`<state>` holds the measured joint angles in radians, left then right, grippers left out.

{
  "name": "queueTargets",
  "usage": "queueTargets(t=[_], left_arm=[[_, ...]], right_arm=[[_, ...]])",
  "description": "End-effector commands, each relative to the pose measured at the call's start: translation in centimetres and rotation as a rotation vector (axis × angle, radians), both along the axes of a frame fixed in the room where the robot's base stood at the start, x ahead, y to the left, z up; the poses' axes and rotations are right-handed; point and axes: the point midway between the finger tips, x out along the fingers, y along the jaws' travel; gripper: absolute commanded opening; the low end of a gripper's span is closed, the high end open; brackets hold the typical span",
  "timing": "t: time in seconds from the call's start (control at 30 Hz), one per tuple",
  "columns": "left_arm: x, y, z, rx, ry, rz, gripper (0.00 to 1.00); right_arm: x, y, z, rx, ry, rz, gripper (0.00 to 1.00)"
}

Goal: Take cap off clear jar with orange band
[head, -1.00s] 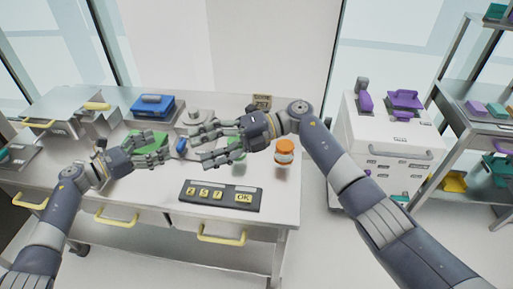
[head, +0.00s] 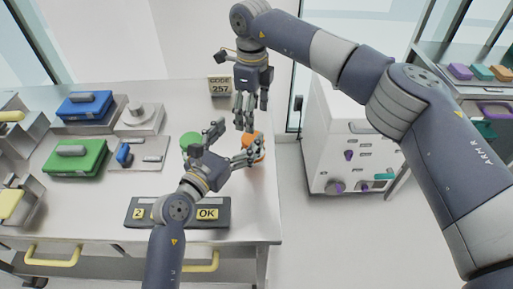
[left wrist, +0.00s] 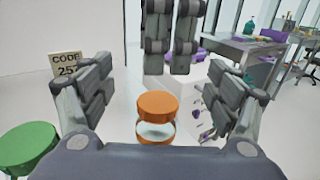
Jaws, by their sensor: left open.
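The clear jar has an orange cap (left wrist: 157,104) and an orange band around its clear body (left wrist: 154,129). In the head view, its orange top (head: 257,142) shows at the right of the bench, partly hidden by fingers. My left gripper (head: 230,145) is open beside the jar. In the left wrist view its fingers (left wrist: 160,95) stand wide apart, with the jar ahead between them and clear space on both sides. My right gripper (head: 249,112) points down just above and behind the jar; whether its fingers are closed is unclear.
A jar with a green cap (head: 190,140) stands left of the orange one. A code sign (head: 220,87) stands at the back. A keypad panel (head: 140,213) lies at the front. Blue (head: 86,105) and green (head: 76,158) boxes sit further left.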

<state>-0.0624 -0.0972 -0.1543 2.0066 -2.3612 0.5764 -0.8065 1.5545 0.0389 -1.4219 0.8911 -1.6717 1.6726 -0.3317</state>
Motion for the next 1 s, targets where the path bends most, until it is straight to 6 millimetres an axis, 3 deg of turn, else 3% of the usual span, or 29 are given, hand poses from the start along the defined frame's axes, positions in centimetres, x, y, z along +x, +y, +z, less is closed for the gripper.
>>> queueTargets(t=[0.17, 0.53, 0.8, 1.0], left_arm=[[-0.1, 0.0, -1.7, 0.002, 0.003, 0.004, 0.82], [-0.1, 0.1, -8.0, 0.007, 0.002, 0.002, 0.82], [4.2, -2.6, -7.8, -0.001, -0.002, 0.004, 0.82], [5.9, -3.6, -7.9, -0.001, -0.001, 0.004, 0.82]], right_arm=[[0.1, -0.2, 0.0, -0.01, -0.003, 0.001, 0.68], [0.0, -0.1, 0.0, -0.006, -0.002, 0.001, 0.68], [0.0, -0.1, 0.0, -0.006, -0.002, 0.0, 0.68], [0.0, -0.1, 0.0, -0.006, -0.002, 0.0, 0.68]])
